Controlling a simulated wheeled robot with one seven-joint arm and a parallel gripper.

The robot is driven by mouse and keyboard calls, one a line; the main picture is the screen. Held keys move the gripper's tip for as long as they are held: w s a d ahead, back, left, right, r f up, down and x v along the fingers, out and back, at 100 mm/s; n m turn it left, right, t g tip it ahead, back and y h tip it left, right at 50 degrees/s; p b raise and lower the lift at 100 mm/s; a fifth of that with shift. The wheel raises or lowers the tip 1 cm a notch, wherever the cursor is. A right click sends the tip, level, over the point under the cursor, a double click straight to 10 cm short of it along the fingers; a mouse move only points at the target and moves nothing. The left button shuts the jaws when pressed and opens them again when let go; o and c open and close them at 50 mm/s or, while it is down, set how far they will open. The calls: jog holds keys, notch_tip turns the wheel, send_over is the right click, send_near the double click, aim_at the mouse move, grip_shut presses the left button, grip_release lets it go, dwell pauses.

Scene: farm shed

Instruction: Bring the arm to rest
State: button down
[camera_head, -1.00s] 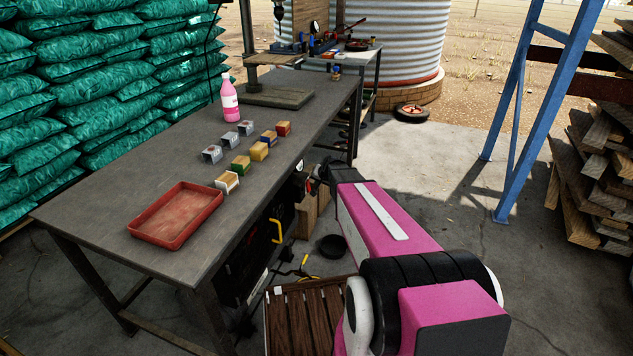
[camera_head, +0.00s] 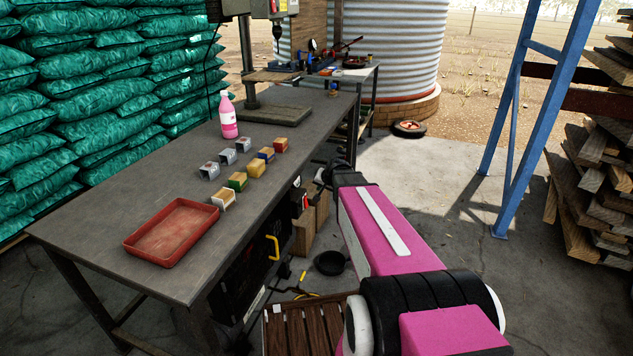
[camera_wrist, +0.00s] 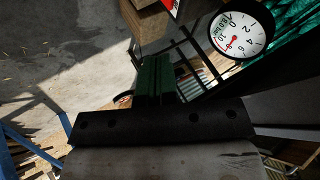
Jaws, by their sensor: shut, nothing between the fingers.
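My arm (camera_head: 385,230), pink with a white stripe and black joints, reaches forward from the lower right along the right side of the workbench (camera_head: 100,235). Its far end is beside the bench's right edge, near the bench-top level. My gripper is small and mostly hidden there in the head view. In the wrist view my gripper (camera_wrist: 155,72) shows its green fingers together, with nothing held between them. A round white dial gauge (camera_wrist: 240,35) is close by at the upper right of the wrist view.
The bench holds a red tray (camera_head: 134,250), several small blocks (camera_head: 256,168), a pink bottle (camera_head: 228,118) and a drill press (camera_head: 250,75). A black pan (camera_head: 330,263) and wooden slatted crate (camera_head: 300,330) are below my arm.

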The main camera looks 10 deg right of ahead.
jog(key=s+a+f+n+g+h, duration=0.1)
jog(key=s+f+n+g, duration=0.1)
jog(key=s, duration=1)
jog(key=s+a+f+n+g+h, duration=0.1)
jog(key=s+g, duration=0.4)
jog(key=s, duration=0.7)
jog(key=shift+s+a+f+n+h, duration=0.15)
jog(key=shift+s+f+n+h, duration=0.25)
jog(key=shift+f+n, duration=0.25)
